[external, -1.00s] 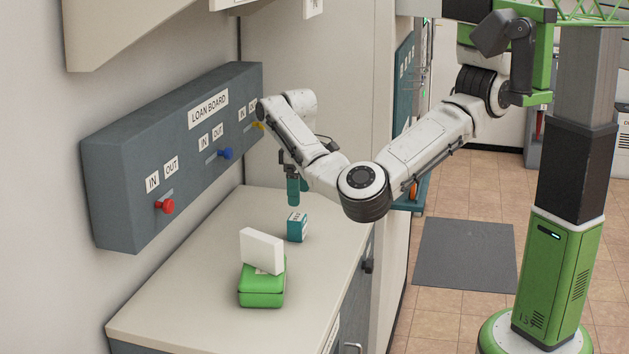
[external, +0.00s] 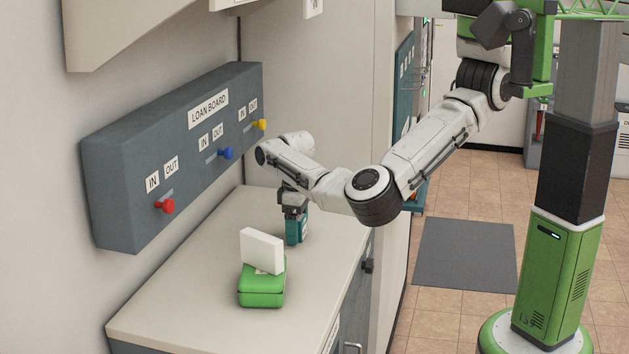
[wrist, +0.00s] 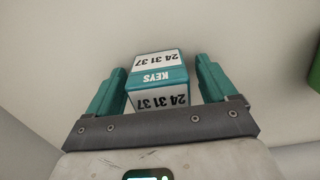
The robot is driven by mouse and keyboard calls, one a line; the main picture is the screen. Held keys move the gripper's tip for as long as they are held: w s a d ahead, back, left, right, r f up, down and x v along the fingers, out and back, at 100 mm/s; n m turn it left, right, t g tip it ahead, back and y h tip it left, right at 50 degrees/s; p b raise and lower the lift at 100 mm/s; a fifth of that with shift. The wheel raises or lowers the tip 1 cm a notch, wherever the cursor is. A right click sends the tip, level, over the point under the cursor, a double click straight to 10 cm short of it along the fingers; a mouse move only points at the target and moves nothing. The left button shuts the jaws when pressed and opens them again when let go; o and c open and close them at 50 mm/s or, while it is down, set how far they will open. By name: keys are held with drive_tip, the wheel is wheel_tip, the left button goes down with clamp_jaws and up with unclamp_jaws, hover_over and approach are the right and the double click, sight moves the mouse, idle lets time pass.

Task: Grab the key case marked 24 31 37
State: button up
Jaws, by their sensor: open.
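The key case (wrist: 156,77) is a small teal and white box marked KEYS and 24 31 37, upside down in the wrist view. It stands on the counter and is partly hidden by my gripper in the external view. My gripper (wrist: 160,86) is open, with one teal finger on each side of the case. A narrow gap shows between the case and the right finger; the left finger is very close, and I cannot tell if it touches. In the external view my gripper (external: 296,230) is down at the case, near the back of the counter.
A green case (external: 262,285) with a white box (external: 262,250) leaning on top stands nearer on the counter (external: 190,310). The loan board (external: 170,150) with red, blue and yellow knobs is on the wall at left. The counter front is clear.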

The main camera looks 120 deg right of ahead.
drive_tip(key=shift+c, duration=0.4)
drive_tip(key=c, duration=1)
drive_tip(key=shift+r, duration=0.1)
